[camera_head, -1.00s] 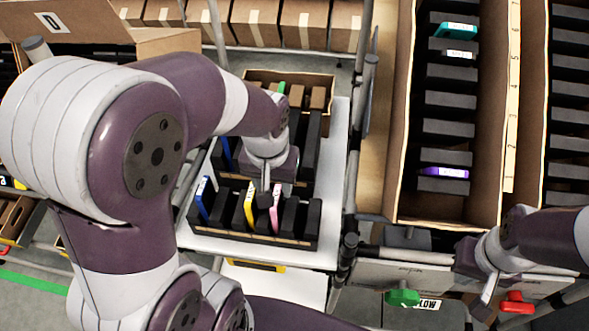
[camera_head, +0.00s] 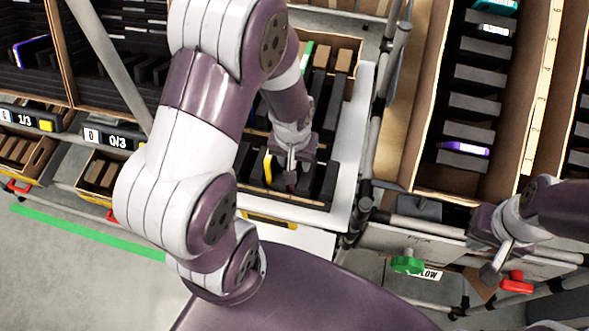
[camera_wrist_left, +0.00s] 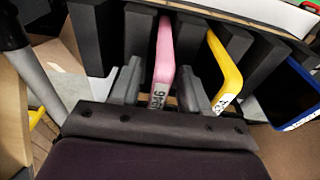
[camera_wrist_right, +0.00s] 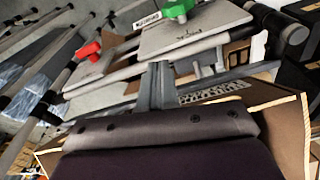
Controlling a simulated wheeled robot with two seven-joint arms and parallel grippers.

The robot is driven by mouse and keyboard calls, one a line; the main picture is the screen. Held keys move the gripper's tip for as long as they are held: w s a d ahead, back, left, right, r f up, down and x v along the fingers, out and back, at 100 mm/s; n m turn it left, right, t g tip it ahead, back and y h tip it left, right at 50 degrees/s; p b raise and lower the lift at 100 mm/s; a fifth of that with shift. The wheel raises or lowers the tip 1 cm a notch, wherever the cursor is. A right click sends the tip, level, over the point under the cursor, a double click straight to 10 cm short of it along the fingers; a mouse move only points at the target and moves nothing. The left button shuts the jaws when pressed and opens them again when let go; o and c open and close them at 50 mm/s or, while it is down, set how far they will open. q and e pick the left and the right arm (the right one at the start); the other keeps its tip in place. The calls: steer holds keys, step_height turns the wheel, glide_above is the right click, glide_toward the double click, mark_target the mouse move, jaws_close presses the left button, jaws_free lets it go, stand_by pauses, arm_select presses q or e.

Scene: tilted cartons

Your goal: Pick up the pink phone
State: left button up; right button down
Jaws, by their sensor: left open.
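The pink phone (camera_wrist_left: 164,52) stands on edge in a slot between dark dividers, its labelled end toward me in the left wrist view. My left gripper (camera_wrist_left: 160,90) is open, with one finger on each side of the phone's near end. I cannot tell whether the fingers touch it. In the head view my left gripper (camera_head: 291,170) is down at the small carton and the pink phone is hidden by it. My right gripper (camera_head: 492,265) is far to the right, and its fingers are together and empty in the right wrist view (camera_wrist_right: 158,88).
A yellow phone (camera_wrist_left: 224,70) stands one divider right of the pink one, and a blue one (camera_wrist_left: 296,98) further right. A long carton (camera_head: 408,178) with dark dividers and a purple phone (camera_head: 464,148) stands at the right. Metal poles (camera_head: 395,55) rise between the cartons.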

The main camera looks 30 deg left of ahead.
arm_select(q)
steer(key=shift+w+d, duration=0.1)
steer(key=shift+w, duration=0.05)
jaws_close()
